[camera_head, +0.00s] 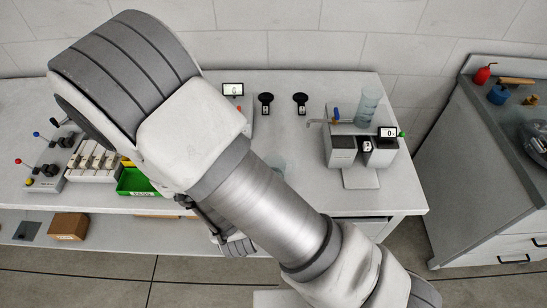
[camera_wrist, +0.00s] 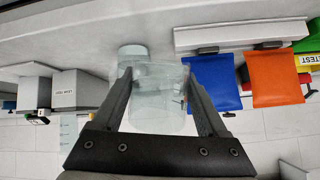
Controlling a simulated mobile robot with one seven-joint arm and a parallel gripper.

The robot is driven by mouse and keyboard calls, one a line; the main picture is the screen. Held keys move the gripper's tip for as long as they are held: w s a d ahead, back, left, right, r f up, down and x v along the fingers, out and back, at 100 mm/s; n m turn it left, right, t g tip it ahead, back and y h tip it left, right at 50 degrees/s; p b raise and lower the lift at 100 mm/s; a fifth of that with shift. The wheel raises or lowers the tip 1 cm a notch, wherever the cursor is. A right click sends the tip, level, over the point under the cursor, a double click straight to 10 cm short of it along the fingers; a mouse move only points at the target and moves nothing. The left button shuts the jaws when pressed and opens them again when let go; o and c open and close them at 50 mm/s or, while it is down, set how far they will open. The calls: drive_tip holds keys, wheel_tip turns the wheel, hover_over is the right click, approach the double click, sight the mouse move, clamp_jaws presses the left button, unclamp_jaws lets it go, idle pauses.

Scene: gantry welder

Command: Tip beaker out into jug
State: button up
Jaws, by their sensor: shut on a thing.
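My gripper (camera_wrist: 158,78) is shut on a clear beaker (camera_wrist: 160,105) in the wrist view, one finger on each side of it. That view is upside down, with the bench top above. A second clear vessel, apparently the jug (camera_wrist: 132,52), stands on the bench just beyond the beaker and partly overlaps it in the picture. In the head view a faint clear vessel (camera_head: 277,163) shows beside my arm, mostly hidden; I cannot tell which of the two it is. I cannot make out any contents in the beaker.
The grey leak-test machine (camera_head: 362,150) with a clear column (camera_head: 368,105) stands at the right of the bench. A green bin (camera_head: 134,182) lies left of my arm. Blue (camera_wrist: 212,83) and orange (camera_wrist: 275,78) bins hang nearby in the wrist view.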

drive_tip(key=shift+w+d+r+g+p, duration=0.2)
drive_tip(key=shift+w+r+g+p, duration=0.1)
drive_tip(key=shift+r, duration=0.2)
drive_tip(key=shift+m+g+y, duration=0.3)
drive_tip(key=shift+g+y, duration=0.3)
drive_tip(key=shift+g, duration=0.2)
drive_tip(key=r+p, duration=0.1)
drive_tip(key=r, duration=0.1)
drive_tip(key=w+r+p, duration=0.1)
drive_tip(key=p, duration=0.1)
drive_tip(key=r+p, duration=0.2)
drive_tip(key=shift+w+d+r, duration=0.15)
drive_tip(key=shift+d+r, duration=0.15)
drive_tip(key=shift+d, duration=0.05)
drive_tip(key=b, duration=0.2)
drive_tip(key=shift+w+f+g+b, duration=0.15)
drive_tip(key=shift+f+g+b, duration=0.2)
drive_tip(key=shift+f+g, duration=0.05)
drive_tip(key=shift+w+y+b, duration=0.1)
drive_tip(key=shift+y+b, duration=0.2)
drive_tip(key=shift+b, duration=0.4)
drive_tip(key=shift+d+r+g+b, duration=0.1)
drive_tip(key=shift+r+g+b, duration=0.4)
drive_tip(key=shift+b, duration=0.35)
drive_tip(key=shift+f, duration=0.1)
drive_tip(key=shift+f+m+g+y+b, duration=0.3)
drive_tip(key=shift+g+y+b, duration=0.1)
drive_tip(key=shift+b, duration=0.9)
